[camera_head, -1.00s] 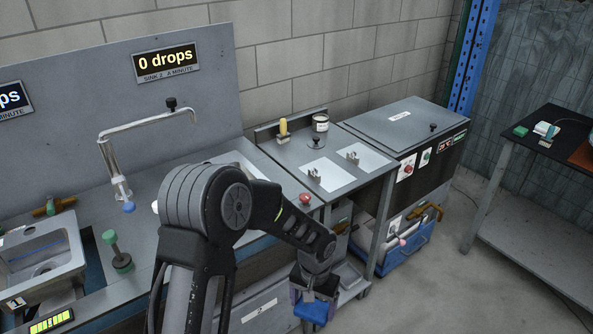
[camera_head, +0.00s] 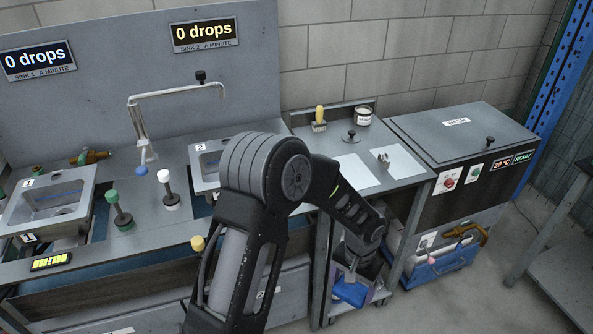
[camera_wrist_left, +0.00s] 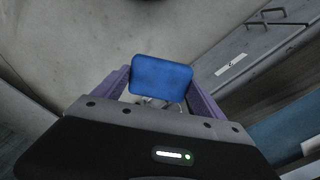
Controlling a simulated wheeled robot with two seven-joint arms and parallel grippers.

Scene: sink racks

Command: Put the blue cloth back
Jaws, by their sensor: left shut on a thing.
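The blue cloth (camera_head: 350,292) is a small, flat, rounded blue piece. My left gripper (camera_head: 358,274) is shut on it and holds it low in front of the counter, by the cart under the steel worktop. In the left wrist view the cloth (camera_wrist_left: 161,79) sits between the two purple fingers of my left gripper (camera_wrist_left: 158,92). My left arm hides part of the counter front and the second sink. My right gripper is not in view.
Sink 1 (camera_head: 22,222) and its tap (camera_head: 135,115) are at left. A worktop with a brush (camera_head: 319,118) and a tin (camera_head: 364,117) is behind the arm. The wash box (camera_head: 450,140) stands right, above a blue crate (camera_head: 428,272).

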